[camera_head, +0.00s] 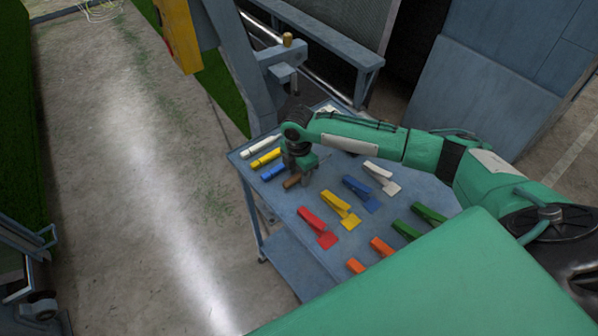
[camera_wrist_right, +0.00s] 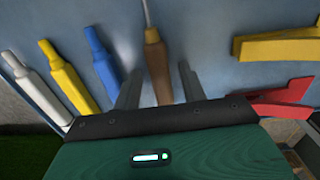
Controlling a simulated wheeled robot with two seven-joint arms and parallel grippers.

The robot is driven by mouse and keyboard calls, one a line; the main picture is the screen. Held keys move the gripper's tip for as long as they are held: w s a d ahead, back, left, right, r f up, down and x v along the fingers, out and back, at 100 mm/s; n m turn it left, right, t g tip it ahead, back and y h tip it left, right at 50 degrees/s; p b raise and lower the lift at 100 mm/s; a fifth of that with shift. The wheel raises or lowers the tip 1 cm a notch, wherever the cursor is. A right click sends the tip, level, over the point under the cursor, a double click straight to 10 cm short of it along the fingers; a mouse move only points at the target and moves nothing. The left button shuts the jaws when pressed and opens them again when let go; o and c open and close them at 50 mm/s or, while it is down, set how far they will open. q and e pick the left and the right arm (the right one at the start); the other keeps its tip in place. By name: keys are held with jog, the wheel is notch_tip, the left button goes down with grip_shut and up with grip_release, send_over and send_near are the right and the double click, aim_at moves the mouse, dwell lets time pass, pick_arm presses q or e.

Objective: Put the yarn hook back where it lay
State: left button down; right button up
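The yarn hook, a tool with a brown wooden handle (camera_wrist_right: 156,62) and a thin metal shaft, appears to lie on the blue cart top. In the head view its brown handle (camera_head: 292,182) shows just below my right gripper (camera_head: 302,170), which points down over the cart. In the right wrist view the two fingers of that gripper (camera_wrist_right: 158,82) stand apart, one on each side of the handle, with gaps showing between. The part of the handle nearest the palm is hidden. My left gripper is not in view.
White, yellow and blue marker-like tools (camera_head: 265,158) lie left of the hook. Red (camera_head: 318,228), yellow (camera_head: 341,209), blue (camera_head: 361,193) and white (camera_head: 382,178) clip-like tools lie to its right, with green and orange pieces nearer. A blue machine frame (camera_head: 240,65) stands behind the cart (camera_head: 283,222).

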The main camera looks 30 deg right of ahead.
aim_at(299, 175)
jog(key=shift+r, duration=0.1)
notch_tip(299, 175, up, 12)
jog(key=b, duration=0.2)
dwell(0.3)
jog(key=shift+a, duration=0.1)
dwell(0.4)
